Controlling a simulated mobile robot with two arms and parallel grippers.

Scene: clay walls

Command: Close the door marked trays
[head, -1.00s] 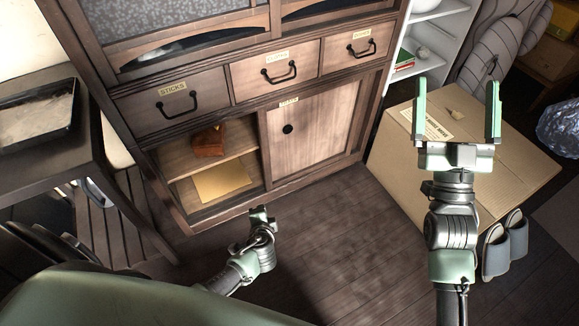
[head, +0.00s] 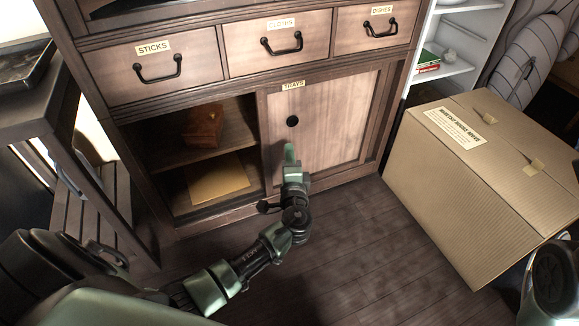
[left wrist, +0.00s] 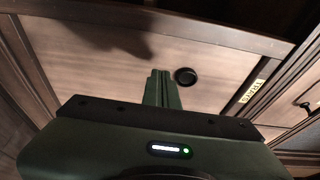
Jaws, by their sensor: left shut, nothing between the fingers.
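The sliding door marked TRAYS (head: 335,115) is pale wood with a round black finger pull (head: 292,121). It covers the right half of the lower cabinet, and the left half stands open. My left gripper (head: 289,151) is shut and empty, in front of the door's left part, just below the pull. In the left wrist view its closed fingers (left wrist: 162,88) point at the door panel (left wrist: 100,60), beside the black pull (left wrist: 186,76). I cannot tell whether the fingertips touch the door. My right gripper is out of view.
The open compartment holds a brown box (head: 203,126) on the shelf and a tan flat sheet (head: 217,178) below. Drawers with handles sit above. A large cardboard box (head: 440,190) stands right of the cabinet, and a dark side table (head: 40,100) stands left. The floor in front is clear.

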